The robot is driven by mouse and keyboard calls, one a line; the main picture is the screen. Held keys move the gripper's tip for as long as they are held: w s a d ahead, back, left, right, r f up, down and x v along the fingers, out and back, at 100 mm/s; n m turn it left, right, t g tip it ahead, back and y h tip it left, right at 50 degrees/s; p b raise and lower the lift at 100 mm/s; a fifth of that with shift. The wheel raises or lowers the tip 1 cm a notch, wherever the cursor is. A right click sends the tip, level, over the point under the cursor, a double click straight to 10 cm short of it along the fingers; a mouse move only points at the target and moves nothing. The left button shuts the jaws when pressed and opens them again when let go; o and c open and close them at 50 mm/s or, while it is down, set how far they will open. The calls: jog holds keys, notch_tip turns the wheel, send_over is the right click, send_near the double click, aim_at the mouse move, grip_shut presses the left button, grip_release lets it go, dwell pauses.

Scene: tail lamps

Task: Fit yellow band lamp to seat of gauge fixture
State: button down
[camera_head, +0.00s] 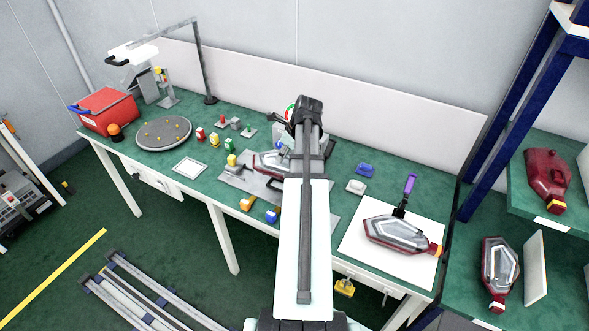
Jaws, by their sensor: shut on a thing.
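A dark red and grey lamp (268,163) is at the grey plate of the gauge fixture (240,184), in the middle of the bench. My arm covers its right part, so its band is hidden, and I cannot tell whether it rests in the seat or is held above it. My arm runs up the middle of the view, and my gripper is hidden behind it. Another lamp (398,233) lies on a white mat (365,262), with an orange-yellow end at its right.
Orange (247,203) and blue (273,214) handles stand at the fixture's front. A purple-handled tool (409,184) stands behind the mat. A round tray (163,134) and red bin (106,109) stand left.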

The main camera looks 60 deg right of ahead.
jog(key=shift+w+d+r, duration=0.1)
jog(key=shift+w, duration=0.55)
jog(key=shift+w+d+r, duration=0.1)
jog(key=shift+w, duration=0.55)
jog(key=shift+r, duration=0.1)
jog(key=shift+f+b, duration=0.75)
jog(key=shift+f, duration=2.1)
jog(key=shift+p, duration=0.65)
jog(key=shift+f, duration=0.25)
jog(key=shift+f+b, duration=0.35)
jog(key=shift+f, duration=0.8)
jog(key=c, duration=0.7)
grip_release()
